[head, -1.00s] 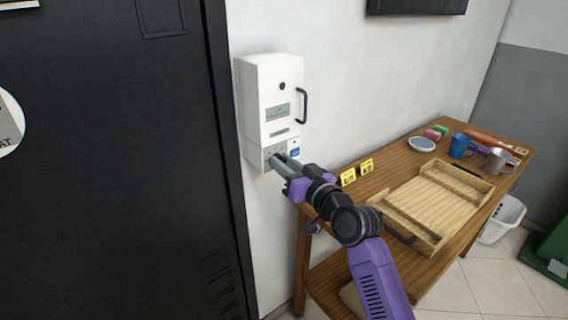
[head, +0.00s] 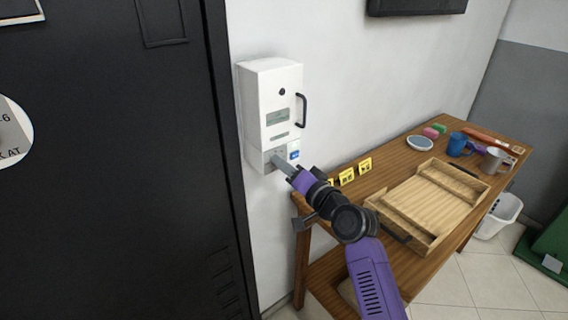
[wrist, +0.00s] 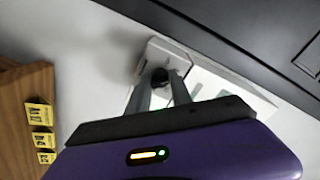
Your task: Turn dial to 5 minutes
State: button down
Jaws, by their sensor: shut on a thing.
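A white wall-mounted box (head: 270,95) with a dark handle hangs on the wall beside the black door. The dial (wrist: 160,75) is a small dark round knob on the box's lower part. It shows between my fingertips in the wrist view, and the fingers hide it in the head view. My gripper (head: 278,160) reaches the lower front of the box and is shut on the dial; it also shows in the wrist view (wrist: 160,84). The dial's markings are too small to read.
A wooden table (head: 400,165) stands at the right, holding a wooden tray (head: 472,203), a blue mug (head: 458,145), a grey mug (head: 493,160) and a plate (head: 419,144). Yellow number cards (head: 346,177) stand near its left end. A black door (head: 110,170) is at the left.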

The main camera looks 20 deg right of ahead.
jog(key=shift+a+m, duration=0.1)
jog(key=shift+m, duration=0.2)
dwell(0.4)
jog(key=c, duration=1.2)
grip_release()
jog(key=b+v, duration=0.1)
jog(key=v, duration=0.7)
jog(key=shift+w+r, duration=0.1)
